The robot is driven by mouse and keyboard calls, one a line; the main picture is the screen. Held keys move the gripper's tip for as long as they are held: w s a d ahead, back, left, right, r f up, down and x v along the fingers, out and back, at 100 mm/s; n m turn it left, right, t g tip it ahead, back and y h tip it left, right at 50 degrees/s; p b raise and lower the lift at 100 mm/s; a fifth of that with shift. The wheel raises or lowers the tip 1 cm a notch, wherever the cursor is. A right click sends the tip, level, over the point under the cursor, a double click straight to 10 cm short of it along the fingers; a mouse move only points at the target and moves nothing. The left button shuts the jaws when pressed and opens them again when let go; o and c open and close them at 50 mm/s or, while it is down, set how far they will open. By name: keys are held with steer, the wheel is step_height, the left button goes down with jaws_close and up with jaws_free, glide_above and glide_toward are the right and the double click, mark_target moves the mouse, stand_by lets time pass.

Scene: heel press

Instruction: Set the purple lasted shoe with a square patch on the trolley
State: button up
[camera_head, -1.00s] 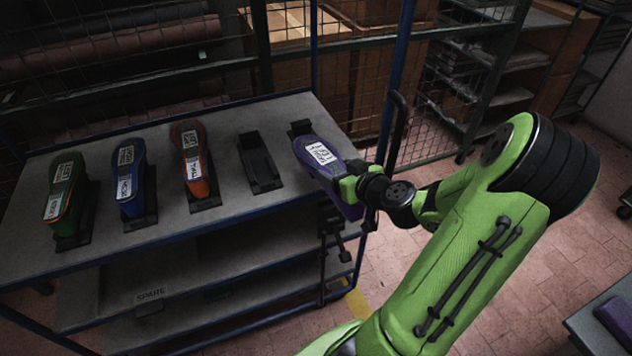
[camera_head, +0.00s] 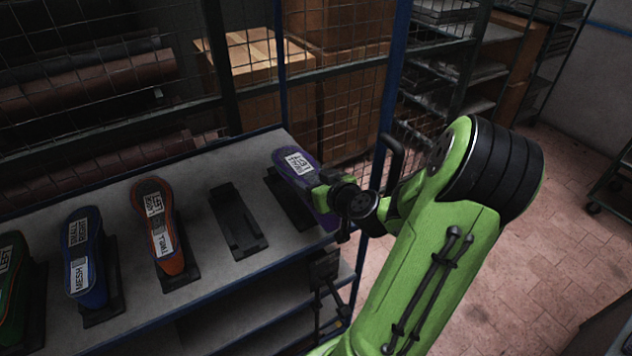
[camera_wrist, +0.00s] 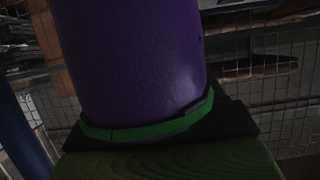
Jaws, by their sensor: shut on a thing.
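The purple lasted shoe (camera_head: 283,163) is at the right end of the trolley's top shelf in the head view, with white labels on its upper face. My gripper (camera_head: 322,193) is shut on it at the near end. The shoe sits over and a little right of a dark holder (camera_head: 290,206); whether it touches the holder I cannot tell. In the wrist view the purple shoe (camera_wrist: 130,60) fills the middle, with a green band round its lower edge. No square patch can be made out. The trolley (camera_head: 205,283) has a grey top and blue frame.
An empty dark holder (camera_head: 238,222) stands left of the purple shoe. Further left are an orange shoe (camera_head: 156,215), a blue shoe (camera_head: 83,255) and a green shoe (camera_head: 12,290) on holders. A wire mesh cage with boxes (camera_head: 262,70) stands behind. Open floor (camera_head: 520,190) lies right.

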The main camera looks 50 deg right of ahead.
mark_target(292, 160)
steer(key=w+p, duration=0.1)
steer(key=w, duration=0.2)
steer(key=w+d+p, duration=0.1)
steer(key=w+p, duration=0.1)
steer(key=w, duration=0.1)
steer(key=w+d+f+p, duration=0.1)
steer(key=w+p, duration=0.1)
steer(key=w, duration=0.1)
steer(key=shift+d, duration=0.25)
steer(key=shift+p+x, duration=0.65)
steer(key=shift+x, duration=0.5)
steer(key=shift+d+f+b, duration=0.1)
steer(key=shift+f+b, duration=0.55)
steer(key=shift+b, duration=0.1)
steer(key=shift+s+f+b, duration=0.1)
steer(key=shift+f+b, duration=0.65)
steer(key=shift+b, duration=0.2)
steer(key=shift+s+f+b, duration=0.1)
steer(key=shift+f+b, duration=0.5)
steer(key=shift+b, duration=0.3)
steer(key=o, duration=1.7)
steer(key=shift+c, duration=0.2)
steer(key=shift+f, duration=0.1)
steer(key=shift+s, duration=0.1)
